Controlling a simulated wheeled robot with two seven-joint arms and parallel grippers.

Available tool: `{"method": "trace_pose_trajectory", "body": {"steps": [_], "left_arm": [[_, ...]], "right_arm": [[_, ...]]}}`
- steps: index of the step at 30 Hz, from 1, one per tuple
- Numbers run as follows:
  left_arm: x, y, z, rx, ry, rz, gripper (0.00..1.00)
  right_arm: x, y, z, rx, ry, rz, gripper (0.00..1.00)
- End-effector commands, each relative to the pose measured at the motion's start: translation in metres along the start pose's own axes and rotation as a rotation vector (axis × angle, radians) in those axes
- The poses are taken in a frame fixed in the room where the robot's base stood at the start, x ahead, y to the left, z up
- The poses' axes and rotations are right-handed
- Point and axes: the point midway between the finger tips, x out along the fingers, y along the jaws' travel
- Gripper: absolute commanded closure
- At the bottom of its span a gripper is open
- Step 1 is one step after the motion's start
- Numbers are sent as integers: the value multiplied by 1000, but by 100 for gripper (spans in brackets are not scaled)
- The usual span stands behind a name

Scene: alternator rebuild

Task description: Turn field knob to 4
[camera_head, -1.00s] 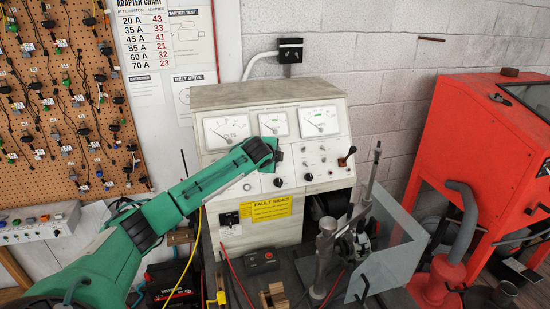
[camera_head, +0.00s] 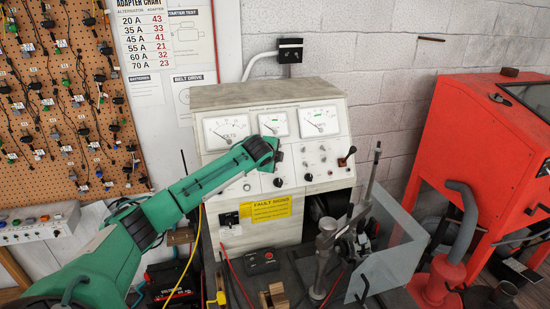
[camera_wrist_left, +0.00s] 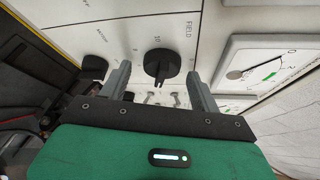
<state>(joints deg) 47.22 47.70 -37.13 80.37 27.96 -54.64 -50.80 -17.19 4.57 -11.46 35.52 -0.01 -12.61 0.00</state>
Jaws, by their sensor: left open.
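The black field knob (camera_wrist_left: 161,64) sits on the pale panel of the test bench (camera_head: 235,105), with the word FIELD and a 10 printed beside it in the left wrist view. My left gripper (camera_wrist_left: 157,78) is open, with one grey finger on each side of the knob and a visible gap to both. Whether the fingertips reach past the knob's face is hard to tell. In the head view my left gripper (camera_head: 277,157) is in front of the panel below the meters and hides part of it. The knob's pointer setting is not readable. My right gripper is not in view.
Meters (camera_head: 320,121) are above the gripper. Other dark knobs (camera_head: 308,177) and a lever (camera_head: 348,155) are on the panel. A metal stand (camera_head: 326,250) and a clear guard (camera_head: 395,268) are in front, right. A red cabinet (camera_head: 470,150) stands further right.

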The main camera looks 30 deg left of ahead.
Motion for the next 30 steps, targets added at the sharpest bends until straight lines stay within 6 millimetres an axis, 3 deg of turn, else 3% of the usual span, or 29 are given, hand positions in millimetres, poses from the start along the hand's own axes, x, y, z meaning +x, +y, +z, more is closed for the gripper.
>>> {"method": "trace_pose_trajectory", "body": {"steps": [5, 10, 24, 30], "left_arm": [[-4, 0, 0, 0, 0, -2, 37], [-20, 2, 1, 0, 0, -3, 37], [-106, 2, 1, 1, 0, -3, 37], [-131, 1, 0, 1, 0, -1, 37]], "right_arm": [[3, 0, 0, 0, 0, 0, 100], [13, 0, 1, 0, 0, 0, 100], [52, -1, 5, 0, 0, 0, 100], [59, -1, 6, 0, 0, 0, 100]]}}
